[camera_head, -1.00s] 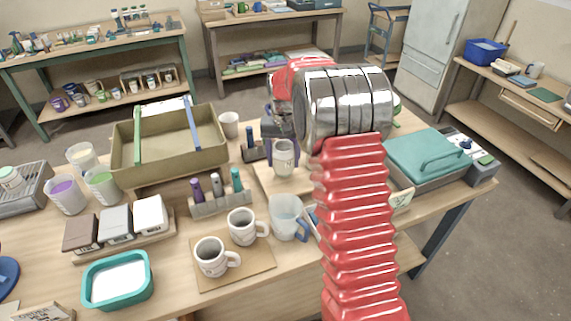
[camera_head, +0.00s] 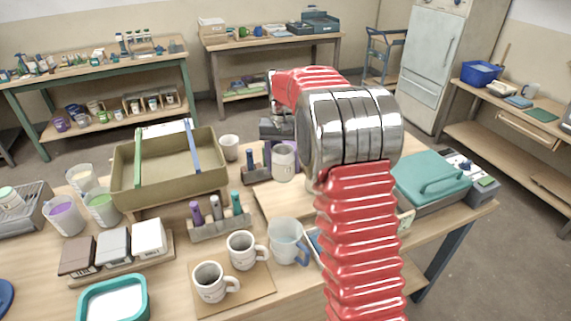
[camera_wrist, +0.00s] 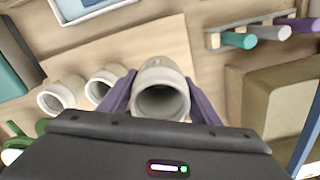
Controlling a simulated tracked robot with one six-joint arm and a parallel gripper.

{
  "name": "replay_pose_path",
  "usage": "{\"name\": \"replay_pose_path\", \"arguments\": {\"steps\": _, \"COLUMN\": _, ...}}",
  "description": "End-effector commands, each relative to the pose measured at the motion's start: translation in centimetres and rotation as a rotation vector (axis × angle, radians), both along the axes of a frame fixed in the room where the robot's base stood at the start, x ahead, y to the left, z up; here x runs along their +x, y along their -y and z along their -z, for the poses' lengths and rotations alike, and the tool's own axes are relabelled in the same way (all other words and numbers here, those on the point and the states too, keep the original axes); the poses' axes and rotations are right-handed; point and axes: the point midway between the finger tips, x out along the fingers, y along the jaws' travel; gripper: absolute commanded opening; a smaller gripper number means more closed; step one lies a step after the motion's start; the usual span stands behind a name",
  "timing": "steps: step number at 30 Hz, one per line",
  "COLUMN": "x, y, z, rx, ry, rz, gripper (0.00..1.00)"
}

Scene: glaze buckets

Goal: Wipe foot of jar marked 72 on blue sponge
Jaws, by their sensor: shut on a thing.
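A pale grey-white jar (camera_head: 284,164) is held upright between the purple fingers of my gripper (camera_wrist: 162,106), which is shut on it. The wrist view looks into the jar's open mouth (camera_wrist: 161,101). No number can be read on it, and its foot is not clearly visible. In the head view my red arm hides part of the gripper. A blue patch in a shallow pale tray (camera_wrist: 92,14) shows at the top edge of the wrist view. I cannot tell surely whether it is the sponge. Most of that tray is hidden behind the arm and jug in the head view.
Two other jars (camera_wrist: 60,95) (camera_wrist: 104,82) stand near the held jar. A clear jug (camera_head: 286,243) and two mugs (camera_head: 241,250) (camera_head: 210,283) stand at the front. A marker rack (camera_head: 222,226), an olive bin (camera_head: 170,183) and a teal case (camera_head: 432,172) surround the area.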

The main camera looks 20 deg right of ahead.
Motion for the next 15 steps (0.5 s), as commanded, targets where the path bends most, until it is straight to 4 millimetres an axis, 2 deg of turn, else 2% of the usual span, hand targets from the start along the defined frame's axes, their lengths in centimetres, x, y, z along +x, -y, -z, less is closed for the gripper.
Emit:
{"name": "replay_pose_path", "arguments": {"steps": 6, "x": -0.1, "y": 0.6, "z": -0.3, "rx": -0.001, "ry": 0.005, "rz": 0.009, "gripper": 0.25}}
{"name": "replay_pose_path", "arguments": {"steps": 10, "x": -0.5, "y": 2.1, "z": -1.7, "rx": -0.005, "ry": 0.026, "rz": 0.034, "gripper": 0.25}}
{"name": "replay_pose_path", "arguments": {"steps": 15, "x": -3.7, "y": 4.7, "z": -3.0, "rx": -0.006, "ry": 0.026, "rz": 0.088, "gripper": 0.25}}
